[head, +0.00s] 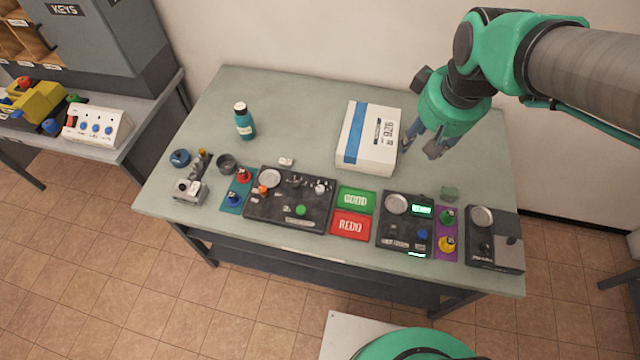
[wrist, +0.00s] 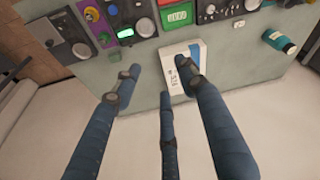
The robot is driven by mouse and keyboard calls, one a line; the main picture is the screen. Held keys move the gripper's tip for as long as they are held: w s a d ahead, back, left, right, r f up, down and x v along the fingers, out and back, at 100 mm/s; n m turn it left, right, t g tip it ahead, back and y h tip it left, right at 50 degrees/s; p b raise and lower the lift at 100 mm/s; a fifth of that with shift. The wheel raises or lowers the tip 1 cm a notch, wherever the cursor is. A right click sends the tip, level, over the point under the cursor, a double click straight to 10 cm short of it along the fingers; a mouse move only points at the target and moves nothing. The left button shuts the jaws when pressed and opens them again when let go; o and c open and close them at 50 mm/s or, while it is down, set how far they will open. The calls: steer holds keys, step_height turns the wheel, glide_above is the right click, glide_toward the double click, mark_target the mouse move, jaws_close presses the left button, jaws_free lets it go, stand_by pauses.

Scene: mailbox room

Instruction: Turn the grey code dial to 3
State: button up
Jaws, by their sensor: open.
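Three light grey round discs that could be dials show in the head view. One (head: 396,203) is on the black panel with a lit green display, one (head: 270,177) on the wide black panel at left, one (head: 482,216) on the far-right black box. I cannot tell which is the code dial, and no numbers on them are readable. In the wrist view, the disc beside the green display (wrist: 144,27) lies beyond my fingertips. My gripper (head: 420,146) is open and empty, fingers spread, above the table near the white box, apart from every panel.
The white box with a blue stripe (head: 369,137) stands close left of my gripper. Green (head: 355,201) and red (head: 351,225) trays lie between the panels. Coloured knobs stand beside the panels. The table's back right is clear.

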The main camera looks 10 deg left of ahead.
steer(key=w+a+f+n+g+p, duration=0.15)
steer(key=w+a+f+n, duration=0.35)
steer(key=a+f, duration=0.5)
steer(key=n+g, duration=0.2)
steer(key=n, duration=0.1)
glide_above(320, 188)
step_height(320, 188, down, 12)
steer(key=shift+f+h+p, duration=0.15)
steer(key=shift+h+p, duration=0.25)
steer(key=shift+f, duration=0.15)
step_height(320, 188, down, 14)
steer(key=shift+r+b, duration=0.25)
steer(key=shift+b, duration=0.9)
jaws_close()
